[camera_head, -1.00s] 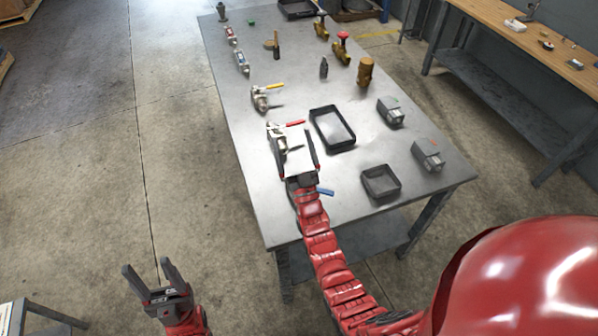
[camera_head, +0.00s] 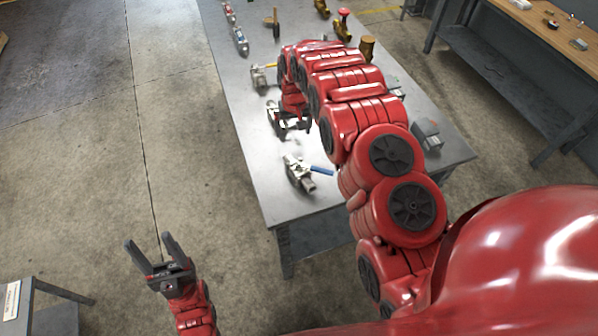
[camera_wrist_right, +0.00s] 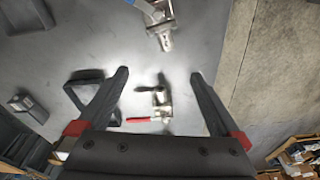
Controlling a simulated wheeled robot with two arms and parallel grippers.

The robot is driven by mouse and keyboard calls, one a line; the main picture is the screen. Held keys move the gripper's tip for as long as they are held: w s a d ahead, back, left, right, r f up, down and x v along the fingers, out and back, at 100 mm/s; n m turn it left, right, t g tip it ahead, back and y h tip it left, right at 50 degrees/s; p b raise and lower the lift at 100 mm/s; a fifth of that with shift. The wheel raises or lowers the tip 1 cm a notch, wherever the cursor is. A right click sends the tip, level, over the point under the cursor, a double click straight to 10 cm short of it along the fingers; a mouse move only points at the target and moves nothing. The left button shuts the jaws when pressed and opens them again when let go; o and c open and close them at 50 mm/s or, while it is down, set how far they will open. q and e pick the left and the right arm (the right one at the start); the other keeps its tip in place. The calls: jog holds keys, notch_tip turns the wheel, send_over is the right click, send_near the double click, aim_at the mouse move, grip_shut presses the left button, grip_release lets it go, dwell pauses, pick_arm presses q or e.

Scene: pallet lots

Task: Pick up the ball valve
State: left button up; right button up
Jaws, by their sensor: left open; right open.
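Three metal ball valves lie along the table's left side. The blue-handled valve (camera_head: 299,173) is nearest me. The red-handled valve (camera_head: 272,113) is partly hidden by my right gripper (camera_head: 292,124). The yellow-handled valve (camera_head: 258,77) lies farther back. In the right wrist view, my right gripper (camera_wrist_right: 160,73) is open and empty above the table, with the red-handled valve (camera_wrist_right: 160,103) showing between its fingers. The blue-handled valve (camera_wrist_right: 162,30) shows beyond the fingertips there. My left gripper (camera_head: 149,241) is open and empty over the floor, left of the table.
The grey table (camera_head: 262,180) is partly covered by my right arm. A dark tray (camera_wrist_right: 84,92) shows beside the left finger in the wrist view. A grey box (camera_head: 427,134) sits at the table's right edge. A workbench (camera_head: 545,50) stands at the right.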

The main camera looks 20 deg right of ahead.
notch_tip(320, 180, up, 2)
jog(key=g, duration=0.2)
send_over(299, 163)
jog(key=f+b, duration=1)
jog(key=shift+w+a+f+b, duration=0.15)
jog(key=shift+a+f+b, duration=0.05)
jog(key=shift+f+b, duration=0.2)
jog(key=p, duration=0.2)
jog(key=shift+f+p, duration=0.35)
jog(key=shift+p, duration=0.05)
jog(key=shift+f+p, duration=0.3)
jog(key=shift+p, duration=0.05)
jog(key=f+p, duration=0.1)
jog(key=f, duration=0.1)
jog(key=f+p, duration=0.1)
jog(key=shift+s+d+f, duration=0.2)
jog(key=shift+f, duration=0.2)
jog(key=shift+f+p, duration=0.4)
jog(key=shift+f, duration=0.15)
grip_shut()
